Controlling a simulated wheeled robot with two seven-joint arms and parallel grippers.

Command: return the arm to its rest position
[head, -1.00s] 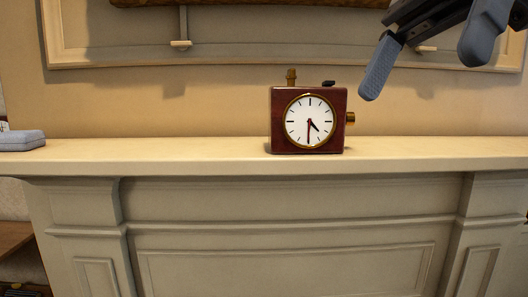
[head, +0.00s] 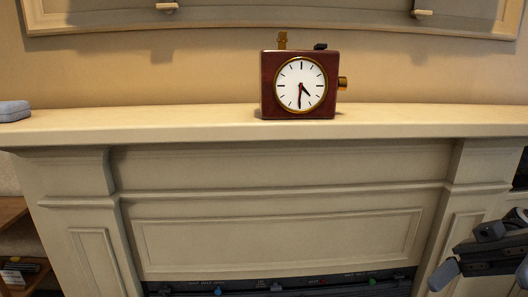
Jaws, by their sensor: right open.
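My right gripper (head: 483,275) is at the lower right edge of the head view, below the level of the mantel shelf. Its two blue-grey fingers are spread apart with nothing seen between them. Part of it is cut off by the picture's edge. A dark red-brown clock (head: 300,85) with a white face stands upright on the mantel shelf (head: 180,125), well away from the right gripper. It has a brass knob on its right side and two small parts on top, one brass and one black.
A framed panel (head: 300,14) hangs on the wall above. The right pillar of the fireplace surround (head: 480,165) is close to my right gripper. Low shelves with small items (head: 20,270) are at lower left.

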